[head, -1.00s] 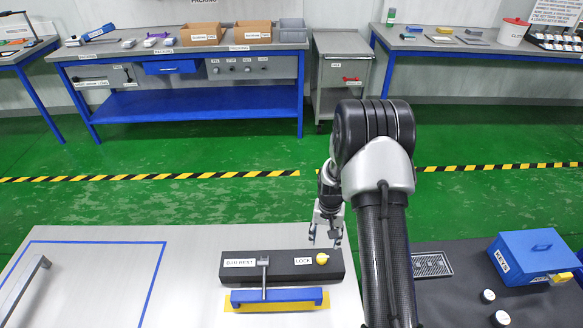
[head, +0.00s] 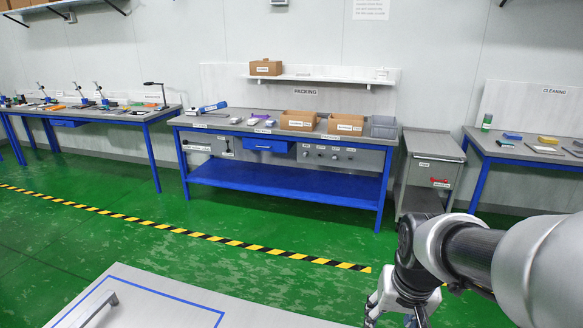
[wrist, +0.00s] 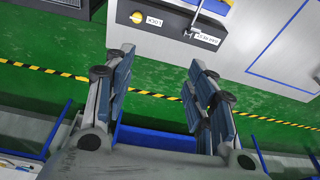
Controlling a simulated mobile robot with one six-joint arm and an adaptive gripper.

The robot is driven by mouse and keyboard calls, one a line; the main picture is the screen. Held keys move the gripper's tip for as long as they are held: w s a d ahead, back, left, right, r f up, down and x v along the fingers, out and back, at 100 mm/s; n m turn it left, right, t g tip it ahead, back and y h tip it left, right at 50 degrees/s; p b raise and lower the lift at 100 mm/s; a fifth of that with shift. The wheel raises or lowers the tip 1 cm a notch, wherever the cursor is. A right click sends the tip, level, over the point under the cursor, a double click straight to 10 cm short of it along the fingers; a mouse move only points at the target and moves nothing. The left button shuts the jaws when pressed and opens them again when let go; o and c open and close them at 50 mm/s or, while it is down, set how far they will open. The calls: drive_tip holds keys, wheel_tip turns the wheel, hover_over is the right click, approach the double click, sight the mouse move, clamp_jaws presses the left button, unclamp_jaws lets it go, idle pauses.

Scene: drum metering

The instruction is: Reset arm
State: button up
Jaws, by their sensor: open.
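My gripper (head: 398,308) hangs at the lower right of the head view, partly cut off by the bottom edge. In the wrist view my gripper (wrist: 158,85) is open, its two fingers wide apart with nothing between them. Past the fingertips, at the top of the wrist view, is the black block (wrist: 165,22) with a round yellow knob (wrist: 137,17) and a LOCK label. A second label on the block looks like BAR REST. The block is out of the head view.
The near white table (head: 160,290) has a blue outlined area and a grey handle (head: 100,308). The blue packing bench (head: 285,190) stands at the back, with a grey cabinet (head: 428,170) beside it. Green floor with a striped line (head: 240,243) lies between.

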drive_tip(key=s+a+r+n+t, duration=0.1)
drive_tip(key=s+a+r, duration=0.1)
drive_tip(key=s, duration=0.5)
drive_tip(key=s+a+r+n, duration=0.1)
drive_tip(key=s+a+r, duration=0.1)
drive_tip(key=s, duration=0.6)
drive_tip(key=shift+s+a+r+n+t, duration=0.2)
drive_tip(key=shift+r+n+t, duration=0.15)
drive_tip(key=shift+r, duration=0.35)
